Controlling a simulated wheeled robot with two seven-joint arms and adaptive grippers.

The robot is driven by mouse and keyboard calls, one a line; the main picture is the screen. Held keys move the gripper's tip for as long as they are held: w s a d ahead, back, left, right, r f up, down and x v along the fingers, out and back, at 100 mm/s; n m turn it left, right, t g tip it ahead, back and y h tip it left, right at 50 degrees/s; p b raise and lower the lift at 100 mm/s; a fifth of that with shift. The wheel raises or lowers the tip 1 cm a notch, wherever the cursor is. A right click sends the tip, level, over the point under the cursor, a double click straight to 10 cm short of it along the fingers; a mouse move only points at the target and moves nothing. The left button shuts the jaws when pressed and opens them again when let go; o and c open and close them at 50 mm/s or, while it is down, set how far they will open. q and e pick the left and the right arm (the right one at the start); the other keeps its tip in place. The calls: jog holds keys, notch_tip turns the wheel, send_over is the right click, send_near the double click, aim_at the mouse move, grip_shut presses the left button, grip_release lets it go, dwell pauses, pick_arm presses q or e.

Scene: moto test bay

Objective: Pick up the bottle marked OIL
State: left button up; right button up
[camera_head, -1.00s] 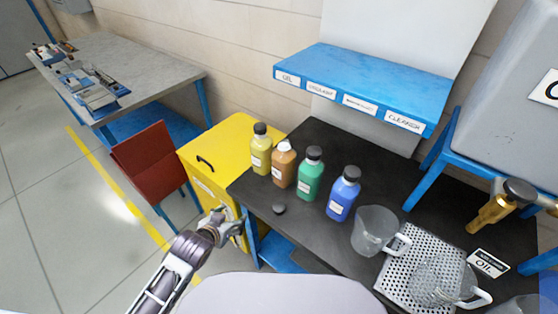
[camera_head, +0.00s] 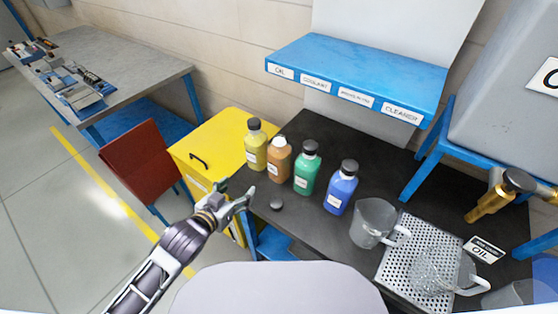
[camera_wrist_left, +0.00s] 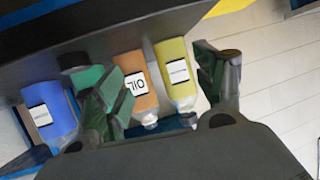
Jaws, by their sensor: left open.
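The bottle marked OIL is the orange one; its label is readable in the left wrist view (camera_wrist_left: 138,88), where it appears upside down. In the head view the orange bottle (camera_head: 279,160) stands upright on the dark bench between the yellow and green bottles, with a pale top and no black cap. My left gripper (camera_head: 240,190) is open and empty, at the bench's front edge, short of the bottles. In the wrist view the orange and yellow bottles show between its spread fingers (camera_wrist_left: 155,65). My right gripper is not in view.
Close beside the orange bottle stand the yellow bottle (camera_head: 256,147) and green bottle (camera_head: 307,170); the blue bottle (camera_head: 341,188) is further right. A small dark cap (camera_head: 277,204) lies in front. A blue labelled shelf (camera_head: 355,70) overhangs behind. A clear jug (camera_head: 371,222) stands right.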

aim_at(273, 167)
pick_arm(q)
jog(key=d+h, duration=0.1)
jog(key=d+r+m+h, duration=0.1)
jog(key=d+r+h, duration=0.1)
jog(key=shift+s+d+r+m+t, duration=0.2)
jog(key=shift+s+r+m+t, duration=0.05)
jog(key=shift+m+t, duration=0.05)
jog(key=shift+s+d+r+m+h, duration=0.35)
jog(key=shift+d+h, duration=0.1)
jog(key=shift+h, duration=0.25)
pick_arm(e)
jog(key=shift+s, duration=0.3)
pick_arm(q)
jog(key=shift+w+d, duration=0.1)
jog(key=shift+w, duration=0.1)
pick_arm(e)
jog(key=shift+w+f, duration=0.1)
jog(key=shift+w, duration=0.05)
